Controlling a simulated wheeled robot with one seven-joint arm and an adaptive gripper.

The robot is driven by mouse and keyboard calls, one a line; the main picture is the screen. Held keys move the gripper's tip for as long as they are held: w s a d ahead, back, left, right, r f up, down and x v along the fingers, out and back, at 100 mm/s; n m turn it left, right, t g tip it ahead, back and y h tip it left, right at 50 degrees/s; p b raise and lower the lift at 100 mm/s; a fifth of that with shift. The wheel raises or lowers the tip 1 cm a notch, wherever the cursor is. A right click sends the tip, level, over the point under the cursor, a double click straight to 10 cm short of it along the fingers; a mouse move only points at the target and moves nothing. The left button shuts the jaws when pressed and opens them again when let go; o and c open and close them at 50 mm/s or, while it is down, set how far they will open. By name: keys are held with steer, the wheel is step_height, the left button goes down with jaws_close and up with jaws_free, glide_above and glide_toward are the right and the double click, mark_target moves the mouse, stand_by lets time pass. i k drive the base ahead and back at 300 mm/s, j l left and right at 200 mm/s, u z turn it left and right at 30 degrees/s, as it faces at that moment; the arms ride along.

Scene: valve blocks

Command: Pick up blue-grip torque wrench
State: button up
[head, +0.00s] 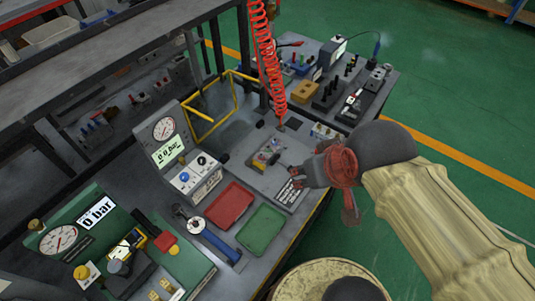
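The blue-grip torque wrench (220,245) lies on the grey workbench, left of the red and green trays. Its blue handle points down and right in the picture, and its round head end is up and left. My gripper (299,175) is at the end of my arm, right of the wrench and apart from it, over the right part of the bench near a small block fixture (268,158). Its fingers are small and dark here, so I cannot tell whether they are open or shut. I see nothing clearly held.
A red tray (230,205) and a green tray (262,229) lie right of the wrench. A gauge panel (168,148) stands behind it, and a green test stand (75,240) is at left. A red coiled hose (268,60) hangs over the bench. Green floor is open at right.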

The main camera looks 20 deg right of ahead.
mark_target(176, 208)
steer(key=j+u, duration=0.1)
steer(key=u, duration=1.15)
steer(key=i+l, duration=0.05)
steer(key=l, duration=0.05)
